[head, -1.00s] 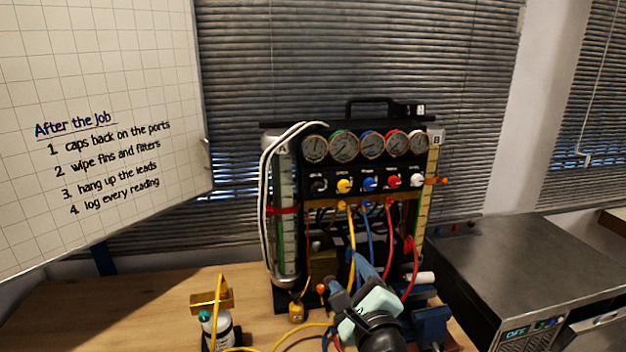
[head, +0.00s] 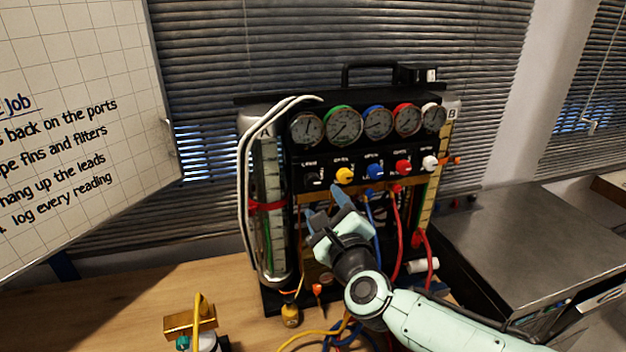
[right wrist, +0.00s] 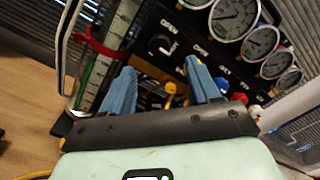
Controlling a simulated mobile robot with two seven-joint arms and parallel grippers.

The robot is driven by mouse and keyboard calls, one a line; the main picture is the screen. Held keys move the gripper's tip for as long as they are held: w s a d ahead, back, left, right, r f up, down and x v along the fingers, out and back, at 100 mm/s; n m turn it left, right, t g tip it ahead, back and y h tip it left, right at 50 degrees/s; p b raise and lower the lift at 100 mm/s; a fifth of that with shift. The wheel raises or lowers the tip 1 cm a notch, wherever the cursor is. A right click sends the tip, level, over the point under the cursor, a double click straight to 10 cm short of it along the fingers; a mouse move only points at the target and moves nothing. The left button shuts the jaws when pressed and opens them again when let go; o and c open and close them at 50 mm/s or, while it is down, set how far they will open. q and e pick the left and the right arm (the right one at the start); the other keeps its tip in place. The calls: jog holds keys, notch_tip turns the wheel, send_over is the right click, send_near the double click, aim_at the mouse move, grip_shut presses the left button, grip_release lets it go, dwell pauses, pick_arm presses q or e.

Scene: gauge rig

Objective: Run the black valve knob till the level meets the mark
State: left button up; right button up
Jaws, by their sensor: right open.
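The black valve knob (head: 315,176) is at the left end of the row of coloured knobs on the gauge rig's panel. It also shows in the right wrist view (right wrist: 160,45), with "OPEN" lettering beside it. The left sight tube (head: 267,232) has a scale and a green strip; I cannot tell the exact level. A red band (head: 266,206) crosses this tube. My right gripper (head: 325,192) is open, its blue fingers pointing up at the panel just below the black and yellow knobs. Nothing shows between its fingers. My left gripper is not in view.
Yellow (head: 344,175), blue (head: 375,171), red (head: 403,167) and white (head: 430,162) knobs sit right of the black one. Hoses hang below them. White hoses (head: 243,180) loop past the left tube. A grey metal cabinet (head: 530,225) stands at right.

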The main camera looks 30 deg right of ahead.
aim_at(314, 183)
jog(key=p+x, duration=0.1)
jog(key=x, duration=0.8)
jog(key=shift+w+d+p, duration=0.1)
jog(key=shift+w+p, duration=0.1)
jog(key=shift+p, duration=0.2)
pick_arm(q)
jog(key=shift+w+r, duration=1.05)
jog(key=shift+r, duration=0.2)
pick_arm(e)
jog(key=c, duration=1)
